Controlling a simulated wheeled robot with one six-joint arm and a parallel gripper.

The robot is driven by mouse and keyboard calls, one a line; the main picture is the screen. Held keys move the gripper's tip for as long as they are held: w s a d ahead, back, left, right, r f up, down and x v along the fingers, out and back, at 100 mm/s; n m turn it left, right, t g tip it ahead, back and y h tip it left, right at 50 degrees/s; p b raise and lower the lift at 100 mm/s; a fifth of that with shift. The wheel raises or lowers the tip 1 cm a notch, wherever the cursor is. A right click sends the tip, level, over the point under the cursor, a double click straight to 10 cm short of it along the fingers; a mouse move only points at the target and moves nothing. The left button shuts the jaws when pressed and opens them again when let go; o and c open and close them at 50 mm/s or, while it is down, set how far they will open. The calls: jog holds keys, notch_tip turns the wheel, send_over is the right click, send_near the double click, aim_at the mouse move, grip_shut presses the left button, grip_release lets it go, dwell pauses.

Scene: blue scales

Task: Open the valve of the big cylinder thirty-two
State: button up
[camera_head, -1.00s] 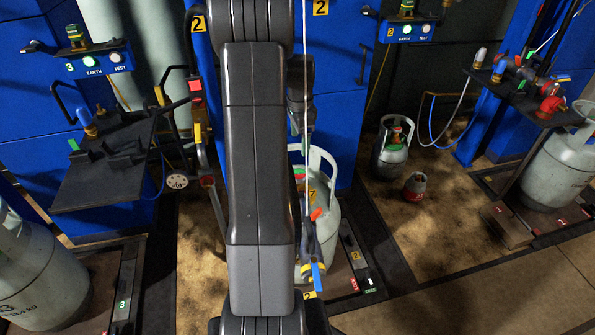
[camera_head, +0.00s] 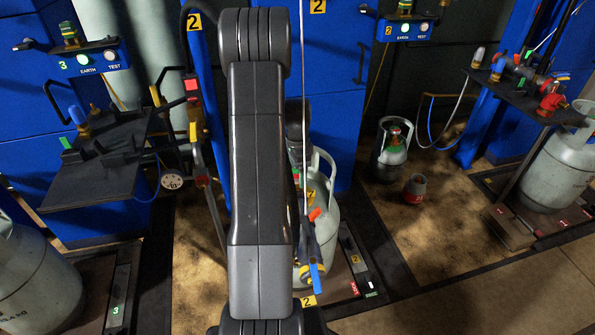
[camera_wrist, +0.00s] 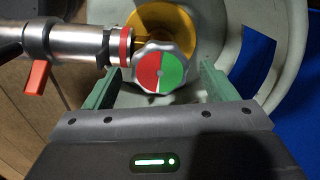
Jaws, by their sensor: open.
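A big grey cylinder (camera_head: 328,222) stands behind my arm on the scale marked 2, partly hidden by the arm; I cannot read thirty-two on it. In the wrist view, its valve knob (camera_wrist: 160,72) has a face half red, half green, on a brass-coloured body (camera_wrist: 165,20). A metal connector (camera_wrist: 85,47) with a red lever (camera_wrist: 37,77) joins the valve from the left. My gripper (camera_wrist: 160,76) is open, with one green finger on each side of the knob. Whether the fingers touch it cannot be told. In the head view my gripper is not clearly visible.
The cylinder's pale collar (camera_wrist: 228,35) curves close around the valve. A black shelf (camera_head: 95,175) stands at the left, and another grey cylinder (camera_head: 35,275) below it.

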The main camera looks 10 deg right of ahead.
jog(key=c, duration=1)
